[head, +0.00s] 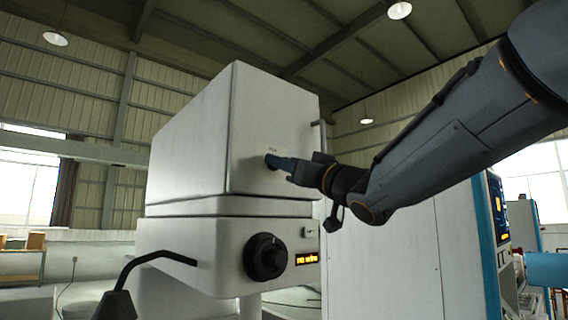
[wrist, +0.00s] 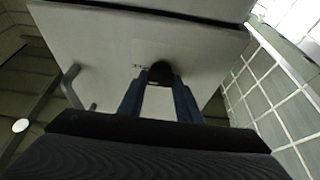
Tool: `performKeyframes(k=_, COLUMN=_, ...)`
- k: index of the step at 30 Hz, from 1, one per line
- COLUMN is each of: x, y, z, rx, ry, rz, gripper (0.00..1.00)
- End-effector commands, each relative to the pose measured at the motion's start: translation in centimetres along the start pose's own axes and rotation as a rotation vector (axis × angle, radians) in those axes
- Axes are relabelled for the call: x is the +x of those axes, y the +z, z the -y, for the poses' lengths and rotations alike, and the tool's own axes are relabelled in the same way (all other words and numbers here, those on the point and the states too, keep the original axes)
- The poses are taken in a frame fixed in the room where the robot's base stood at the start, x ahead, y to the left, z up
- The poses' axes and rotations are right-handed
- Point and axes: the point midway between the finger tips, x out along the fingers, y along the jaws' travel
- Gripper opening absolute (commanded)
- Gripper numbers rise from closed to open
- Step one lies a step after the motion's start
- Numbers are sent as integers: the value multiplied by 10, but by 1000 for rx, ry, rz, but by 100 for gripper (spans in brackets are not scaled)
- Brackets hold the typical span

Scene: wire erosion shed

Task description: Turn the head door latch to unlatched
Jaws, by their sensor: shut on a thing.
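The head door latch is a small dark knob (wrist: 160,72) on the pale front face of the machine head. A small label is beside it. My gripper (head: 276,162) reaches in from the right in the head view, its blue fingers at the latch. In the wrist view my gripper (wrist: 160,92) has one finger on each side of the latch and is shut on it. The fingers cover much of the latch, so I cannot tell which way it is turned. The machine head (head: 190,140) is a large white box with its door closed as far as I can see.
A bar handle (head: 319,135) stands at the door's right edge. A black bent nozzle (head: 150,262) rises at the lower left. A white cabinet (head: 385,265) stands behind my arm.

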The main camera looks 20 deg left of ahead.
Motion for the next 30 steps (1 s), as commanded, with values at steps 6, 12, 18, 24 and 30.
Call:
performKeyframes(k=6, x=0, y=1, z=0, rx=-48, ry=-20, rz=0, gripper=9)
performKeyframes(k=12, x=0, y=2, z=-1, rx=-161, ry=-68, rz=-2, gripper=9)
performKeyframes(k=18, x=0, y=2, z=-2, rx=-327, ry=-137, rz=-1, gripper=9)
performKeyframes(k=24, x=0, y=1, z=-2, rx=-503, ry=-210, rz=-1, gripper=9)
performKeyframes(k=30, x=0, y=0, z=-2, rx=-679, ry=-283, rz=-1, gripper=9)
